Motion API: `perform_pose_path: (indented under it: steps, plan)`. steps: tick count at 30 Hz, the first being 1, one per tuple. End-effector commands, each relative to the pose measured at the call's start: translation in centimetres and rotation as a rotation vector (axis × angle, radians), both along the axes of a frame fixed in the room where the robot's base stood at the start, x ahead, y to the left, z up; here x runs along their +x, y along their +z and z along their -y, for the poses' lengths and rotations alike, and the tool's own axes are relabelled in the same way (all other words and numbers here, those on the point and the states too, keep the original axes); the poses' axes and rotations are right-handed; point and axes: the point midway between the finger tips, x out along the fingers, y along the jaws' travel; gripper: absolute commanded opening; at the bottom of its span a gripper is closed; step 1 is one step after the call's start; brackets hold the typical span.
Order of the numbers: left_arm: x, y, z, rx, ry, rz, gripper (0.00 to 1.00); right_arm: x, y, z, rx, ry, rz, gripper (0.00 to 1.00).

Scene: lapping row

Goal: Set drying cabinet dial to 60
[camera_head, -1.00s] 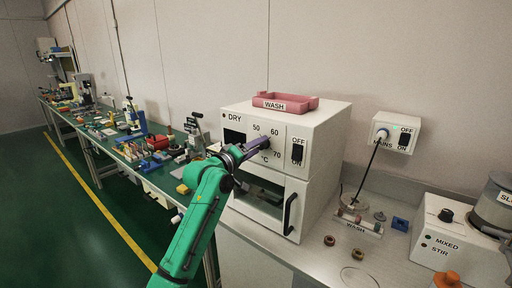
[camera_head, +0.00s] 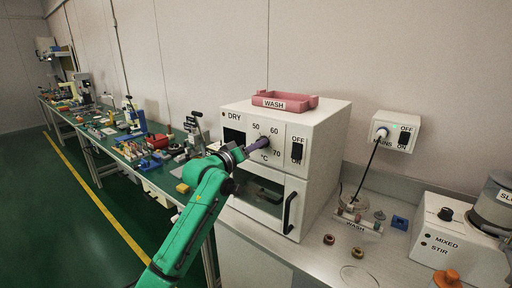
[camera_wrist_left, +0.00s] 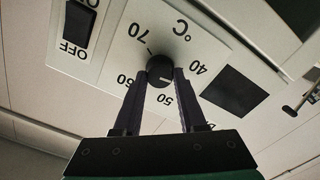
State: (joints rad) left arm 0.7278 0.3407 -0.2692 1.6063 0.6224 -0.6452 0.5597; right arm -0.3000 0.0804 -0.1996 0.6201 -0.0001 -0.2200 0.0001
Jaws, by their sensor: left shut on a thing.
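The drying cabinet (camera_head: 325,141) stands on the grey bench, with a white front panel marked DRY. Its temperature dial is a round black knob (camera_wrist_left: 160,69), ringed by the figures 40, 50, 60 and 70 in the left wrist view. A short light mark shows on the knob, but I cannot tell its exact setting. My left gripper (camera_head: 262,143) reaches the panel from the left. In the left wrist view its two dark fingers (camera_wrist_left: 160,80) are shut on the knob, one on each side. In the head view the fingers largely hide the knob. My right gripper is not in view.
A pink WASH tray (camera_head: 286,103) sits on top of the cabinet. An ON/OFF switch (camera_head: 297,150) is right of the dial, above the door handle (camera_head: 289,212). A mains box (camera_head: 395,132) is on the wall. A MIXED/STIR unit (camera_head: 455,238) stands at right.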

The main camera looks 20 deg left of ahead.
Motion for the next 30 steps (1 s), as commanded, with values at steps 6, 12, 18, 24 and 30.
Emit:
perform_pose_path:
  steps: [6, 12, 18, 24, 30]
  plan:
    - [0.0, 0.1, -0.1, 0.192, 0.001, 0.077, 0.00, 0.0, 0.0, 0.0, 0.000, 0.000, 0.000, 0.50]
    - [0.0, 0.1, -0.1, 0.369, 0.001, 0.147, 0.00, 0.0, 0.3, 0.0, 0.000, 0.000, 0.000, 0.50]
    - [0.0, 0.2, 0.0, 0.546, 0.001, 0.218, 0.00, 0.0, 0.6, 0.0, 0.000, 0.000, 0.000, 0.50]
    - [0.0, 0.3, 0.0, 0.722, 0.001, 0.288, 0.00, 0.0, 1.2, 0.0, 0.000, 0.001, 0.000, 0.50]
    - [-0.1, 0.3, 0.0, 0.899, 0.000, 0.357, 0.00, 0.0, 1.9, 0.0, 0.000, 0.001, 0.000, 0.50]
